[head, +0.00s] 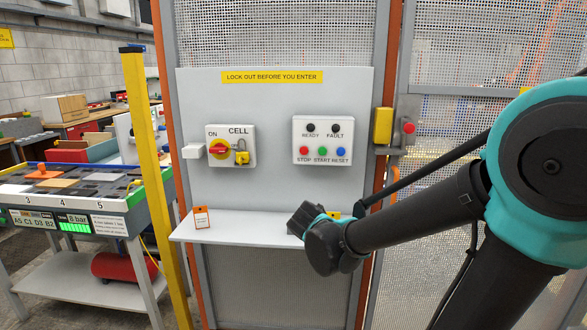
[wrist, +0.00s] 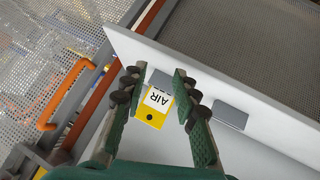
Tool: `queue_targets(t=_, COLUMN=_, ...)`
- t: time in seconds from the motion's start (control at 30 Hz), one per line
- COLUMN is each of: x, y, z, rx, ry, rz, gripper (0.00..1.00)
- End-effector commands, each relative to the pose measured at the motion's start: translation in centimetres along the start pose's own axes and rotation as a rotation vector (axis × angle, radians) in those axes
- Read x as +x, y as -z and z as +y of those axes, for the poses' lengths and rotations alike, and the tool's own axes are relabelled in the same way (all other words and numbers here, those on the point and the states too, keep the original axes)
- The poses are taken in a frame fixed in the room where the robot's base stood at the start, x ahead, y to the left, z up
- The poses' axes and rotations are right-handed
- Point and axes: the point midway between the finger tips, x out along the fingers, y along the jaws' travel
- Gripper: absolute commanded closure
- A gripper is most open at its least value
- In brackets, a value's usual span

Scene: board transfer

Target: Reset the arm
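My arm reaches in from the right in the head view, and its wrist end is in front of the right part of the pale shelf (head: 250,230). The wrist hides my fingers there. In the wrist view my gripper (wrist: 158,82) is open, with its two green fingers apart. A yellow and white tag marked AIR (wrist: 153,107) shows between the fingers, over the shelf (wrist: 262,138). Clear room shows beside the tag, and I see no grip on it. A bit of yellow (head: 333,214) shows behind my wrist in the head view.
The panel above the shelf holds a red and yellow CELL switch (head: 219,148) with a yellow padlock (head: 242,157), and a button box (head: 322,140). An orange and white tag (head: 202,218) stands at the shelf's left. A yellow post (head: 146,180) and mesh door (head: 480,80) flank the panel.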

Motion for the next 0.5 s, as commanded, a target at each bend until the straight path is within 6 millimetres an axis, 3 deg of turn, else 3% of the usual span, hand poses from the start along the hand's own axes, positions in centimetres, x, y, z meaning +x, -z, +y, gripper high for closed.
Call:
queue_targets(t=0.03, x=0.7, y=-1.8, z=1.5, rx=0.001, ry=0.006, rz=-0.05, gripper=0.71)
queue_targets(t=0.2, x=1.7, y=-7.6, z=4.3, rx=-0.015, ry=0.073, rz=-0.197, gripper=0.71)
queue_targets(t=0.5, x=1.1, y=-16.5, z=6.3, rx=-0.006, ry=0.256, rz=-0.36, gripper=0.71)
